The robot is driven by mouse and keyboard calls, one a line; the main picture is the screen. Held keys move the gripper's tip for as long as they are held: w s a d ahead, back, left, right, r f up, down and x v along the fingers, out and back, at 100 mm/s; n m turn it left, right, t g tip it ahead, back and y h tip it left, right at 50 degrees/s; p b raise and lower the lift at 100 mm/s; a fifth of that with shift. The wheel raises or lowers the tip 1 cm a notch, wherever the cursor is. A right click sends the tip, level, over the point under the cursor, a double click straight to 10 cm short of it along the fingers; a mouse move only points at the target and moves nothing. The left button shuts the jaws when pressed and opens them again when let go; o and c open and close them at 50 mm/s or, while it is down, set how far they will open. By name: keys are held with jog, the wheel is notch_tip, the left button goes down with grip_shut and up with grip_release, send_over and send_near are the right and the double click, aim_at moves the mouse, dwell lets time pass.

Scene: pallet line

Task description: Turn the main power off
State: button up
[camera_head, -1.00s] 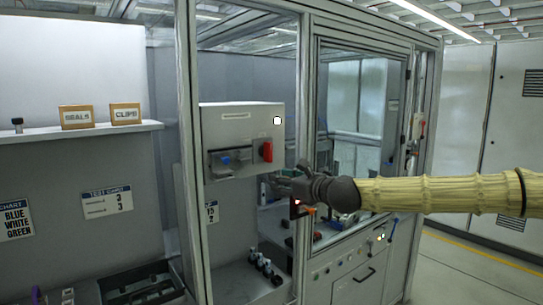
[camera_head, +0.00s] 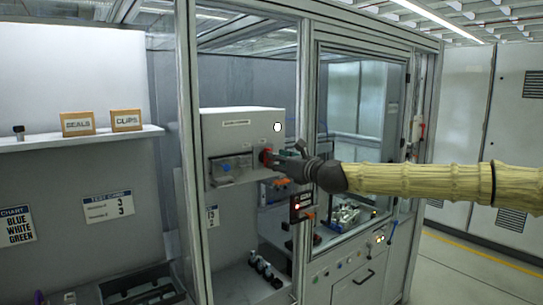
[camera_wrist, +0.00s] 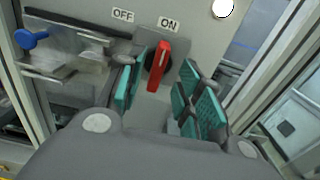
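The grey power box (camera_head: 240,122) hangs behind the framed opening. Its red rotary handle (camera_wrist: 158,66) sits on a dark round base in the wrist view, its upper end towards the ON label (camera_wrist: 169,24). The OFF label (camera_wrist: 123,15) is up and to the left. My gripper (camera_wrist: 164,72) is open, with one teal finger on each side of the handle and a gap visible on the right. In the head view the handle (camera_head: 264,156) is partly hidden by my gripper (camera_head: 274,161).
A metal hasp with a blue knob (camera_wrist: 33,39) is left of the handle. A round white lamp (camera_head: 277,126) is on the box. Frame posts (camera_head: 303,150) stand close right of the box. A shelf (camera_head: 80,138) with labelled boxes is at the left.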

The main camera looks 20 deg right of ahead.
jog(key=shift+p+x, duration=0.5)
jog(key=shift+x, duration=1.3)
jog(key=shift+c, duration=0.4)
grip_shut()
